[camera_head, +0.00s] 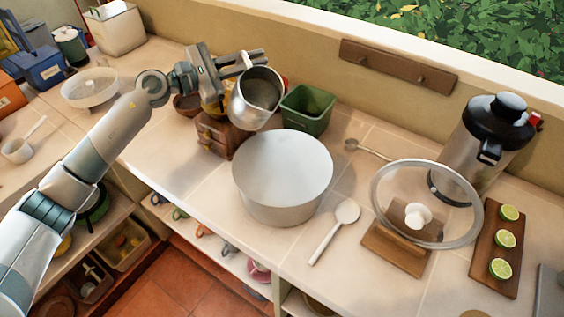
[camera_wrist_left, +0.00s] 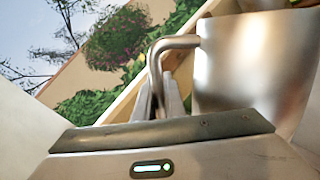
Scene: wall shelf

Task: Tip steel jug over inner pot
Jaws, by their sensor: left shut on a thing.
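A steel jug (camera_head: 258,94) is held in the air by my left gripper (camera_head: 243,62), which is shut on its handle. The jug tilts, with its open mouth facing the camera; its inside looks grey. In the left wrist view the jug (camera_wrist_left: 255,65) fills the right side, and its bent handle (camera_wrist_left: 172,45) runs between the fingers of the left gripper (camera_wrist_left: 162,100). A white-grey pot (camera_head: 283,175), open on top, stands on the counter below and a little right of the jug. The pot looks empty. My right gripper is out of view.
A wooden box (camera_head: 217,134) and a green bin (camera_head: 307,109) stand behind the pot. A white spoon (camera_head: 335,232), a glass lid (camera_head: 380,205) on a wooden stand, a black-topped flask (camera_head: 484,145) and a lime board (camera_head: 498,250) lie to the right. The counter's front edge is close to the pot.

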